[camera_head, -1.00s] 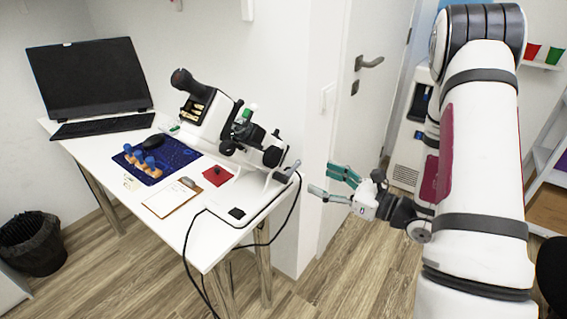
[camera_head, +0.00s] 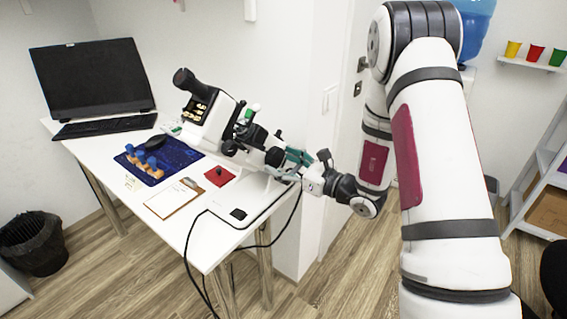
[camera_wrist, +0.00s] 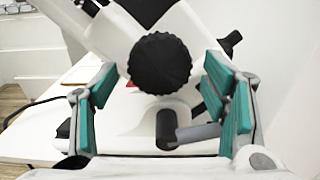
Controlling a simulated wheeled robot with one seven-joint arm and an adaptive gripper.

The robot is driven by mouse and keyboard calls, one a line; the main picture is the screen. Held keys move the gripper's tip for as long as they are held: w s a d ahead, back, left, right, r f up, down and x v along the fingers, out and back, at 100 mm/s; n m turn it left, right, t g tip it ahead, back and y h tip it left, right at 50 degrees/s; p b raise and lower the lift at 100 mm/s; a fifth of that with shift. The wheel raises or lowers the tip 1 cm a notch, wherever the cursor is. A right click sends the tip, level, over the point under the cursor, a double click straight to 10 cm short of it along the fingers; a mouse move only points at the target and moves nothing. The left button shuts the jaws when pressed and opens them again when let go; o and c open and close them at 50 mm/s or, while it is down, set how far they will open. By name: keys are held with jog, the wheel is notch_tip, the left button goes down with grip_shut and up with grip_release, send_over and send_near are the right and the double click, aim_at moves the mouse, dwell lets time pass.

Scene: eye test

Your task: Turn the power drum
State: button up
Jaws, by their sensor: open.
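The eye instrument (camera_head: 215,122) is white and black and stands tilted on the white table. A black ribbed knob, which looks like the power drum (camera_wrist: 160,63), faces me in the wrist view; it also shows in the head view (camera_head: 275,156), partly by my fingers. My gripper (camera_head: 294,163) is at the instrument's right end. In the wrist view my gripper (camera_wrist: 163,95) is open, with one teal-padded finger on each side of the knob and slightly below it in the picture. I see no contact with the knob. A black lever with a grey handle (camera_wrist: 195,133) sits below it.
The white table (camera_head: 190,240) also holds a laptop (camera_head: 92,80), a blue mat (camera_head: 182,156) with small blue-topped pieces, a clipboard (camera_head: 172,202) and a red pad (camera_head: 212,178). A black cable (camera_head: 268,243) hangs off the near edge. The wall is close behind.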

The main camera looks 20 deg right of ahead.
jog(key=c, duration=1.2)
jog(key=shift+m, duration=0.3)
jog(key=m+p, duration=0.1)
jog(key=m, duration=0.1)
jog(key=shift+s+m, duration=0.1)
jog(key=shift+m, duration=0.3)
jog(key=m+p, duration=0.2)
jog(key=m, duration=0.2)
jog(key=shift+r+m+p, duration=0.15)
jog(key=shift+m+p, duration=0.15)
jog(key=shift+p, duration=0.05)
jog(key=m+p, duration=0.2)
jog(key=m, duration=0.2)
jog(key=shift+m, duration=0.3)
jog(key=shift+a+m+p, duration=0.1)
jog(key=shift+m+p, duration=1.05)
jog(key=shift+m, duration=0.85)
